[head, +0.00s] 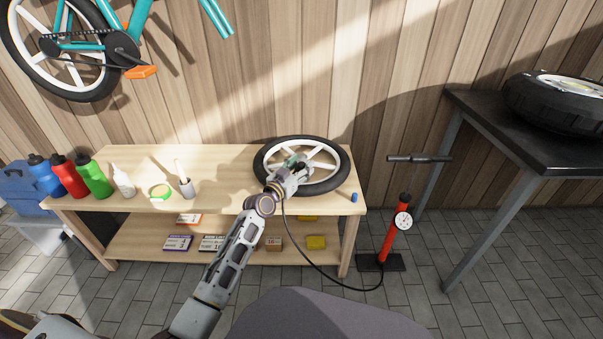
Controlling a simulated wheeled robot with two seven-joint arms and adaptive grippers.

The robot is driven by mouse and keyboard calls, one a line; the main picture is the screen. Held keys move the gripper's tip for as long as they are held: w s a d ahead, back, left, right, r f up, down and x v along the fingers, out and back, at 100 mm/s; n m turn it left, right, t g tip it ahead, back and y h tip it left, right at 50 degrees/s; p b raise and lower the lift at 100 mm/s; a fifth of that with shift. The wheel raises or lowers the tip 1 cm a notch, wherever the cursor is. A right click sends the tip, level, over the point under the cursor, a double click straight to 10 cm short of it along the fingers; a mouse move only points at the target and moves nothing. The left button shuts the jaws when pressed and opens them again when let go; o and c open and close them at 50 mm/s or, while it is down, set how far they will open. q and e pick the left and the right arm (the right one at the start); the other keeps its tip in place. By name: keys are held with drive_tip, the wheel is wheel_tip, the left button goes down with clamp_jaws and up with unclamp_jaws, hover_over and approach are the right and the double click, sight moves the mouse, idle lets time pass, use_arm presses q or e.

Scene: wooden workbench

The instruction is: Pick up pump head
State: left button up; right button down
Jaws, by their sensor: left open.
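The floor pump (391,232) is red with a white gauge and a black T-handle, and stands on the floor right of the workbench. Its black hose (318,266) curves from the base up to the bench and ends behind my left gripper (301,164). The pump head at that end is mostly hidden by the gripper, so I cannot make out its shape. My left gripper is open, over the bicycle wheel (337,165) lying on the workbench. I cannot tell whether the fingers touch the pump head. My right gripper is out of view.
A black table (490,125) stands right.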

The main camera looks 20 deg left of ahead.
use_arm(q)
drive_tip(key=shift+w+d, duration=0.1)
drive_tip(key=shift+w, duration=0.2)
drive_tip(key=shift+c, duration=0.4)
clamp_jaws()
drive_tip(key=shift+r, duration=0.15)
